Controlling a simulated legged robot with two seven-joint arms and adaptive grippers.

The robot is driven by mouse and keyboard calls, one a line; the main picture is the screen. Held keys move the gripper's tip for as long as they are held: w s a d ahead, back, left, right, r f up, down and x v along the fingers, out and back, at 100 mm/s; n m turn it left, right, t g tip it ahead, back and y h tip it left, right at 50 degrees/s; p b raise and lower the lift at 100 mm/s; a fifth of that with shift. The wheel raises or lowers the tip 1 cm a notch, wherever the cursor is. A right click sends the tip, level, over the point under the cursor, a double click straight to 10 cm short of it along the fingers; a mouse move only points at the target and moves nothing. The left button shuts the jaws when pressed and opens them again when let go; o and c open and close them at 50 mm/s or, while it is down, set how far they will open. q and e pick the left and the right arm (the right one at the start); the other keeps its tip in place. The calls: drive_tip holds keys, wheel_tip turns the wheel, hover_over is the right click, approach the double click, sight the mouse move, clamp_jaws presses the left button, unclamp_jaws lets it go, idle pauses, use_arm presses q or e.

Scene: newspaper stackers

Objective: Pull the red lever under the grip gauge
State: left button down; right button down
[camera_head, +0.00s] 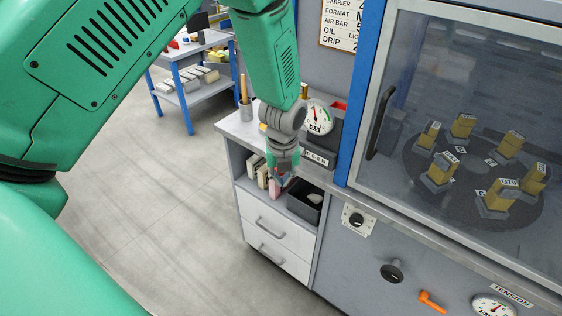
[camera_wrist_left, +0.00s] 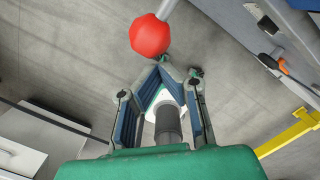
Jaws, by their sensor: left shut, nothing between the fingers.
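A round gauge (camera_head: 318,117) with a white dial is on the dark box at the back; its name cannot be read. The red ball knob (camera_wrist_left: 151,35) of a lever shows in the left wrist view, with its metal rod (camera_wrist_left: 168,8) running up out of the picture. In the head view I cannot make out this lever; my gripper covers part of that area. My left gripper (camera_head: 284,166) points down in front of the box. In the left wrist view its fingertips (camera_wrist_left: 178,67) are shut and empty, close to the knob; contact cannot be told. My right gripper is not in view.
A drawer cabinet (camera_head: 276,240) with an open shelf and a black bin (camera_head: 304,203) stands below my gripper. A glass-fronted machine (camera_head: 455,110) with a black knob (camera_head: 392,271) and an orange lever (camera_head: 432,301) fills the right. Open floor lies to the left.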

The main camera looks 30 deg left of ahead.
use_arm(q)
drive_tip(key=shift+w, duration=0.1)
wheel_tip(320, 180, up, 12)
drive_tip(key=shift+s+d+f, duration=0.15)
drive_tip(key=shift+s+d, duration=0.25)
drive_tip(key=shift+s, duration=0.05)
idle(0.7)
